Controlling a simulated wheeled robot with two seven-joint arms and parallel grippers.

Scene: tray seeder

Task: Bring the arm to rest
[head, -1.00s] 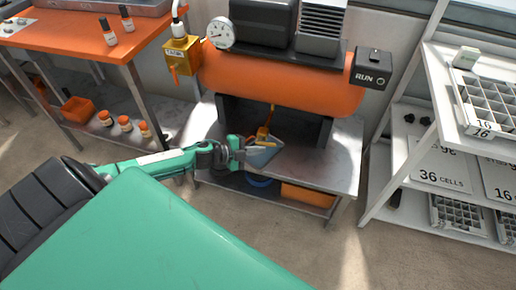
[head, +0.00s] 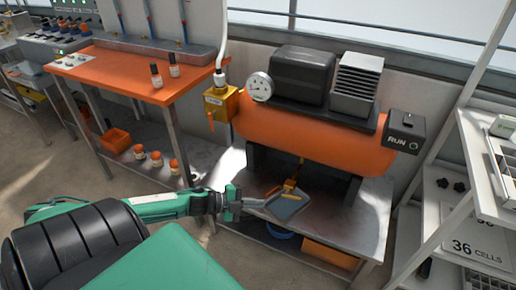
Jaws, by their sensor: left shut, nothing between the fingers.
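My left arm comes in from the lower left in the head view. Its gripper (head: 254,203) is shut and empty in front of the metal stand (head: 345,208) under the orange compressor tank (head: 315,143). Just right of the fingertips a small grey-blue tray or pan (head: 289,206) lies on the stand's top, with a yellow-orange fitting (head: 288,187) at its back edge. I cannot tell whether the fingertips touch the pan. My right gripper is not in view.
An orange-topped bench (head: 135,78) with small bottles stands left, orange-capped jars (head: 156,159) on its lower shelf. A gauge (head: 260,86), a yellow valve box (head: 220,103) and a black RUN box (head: 404,131) sit around the tank. A white rack (head: 455,150) stands right. Floor shows at left.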

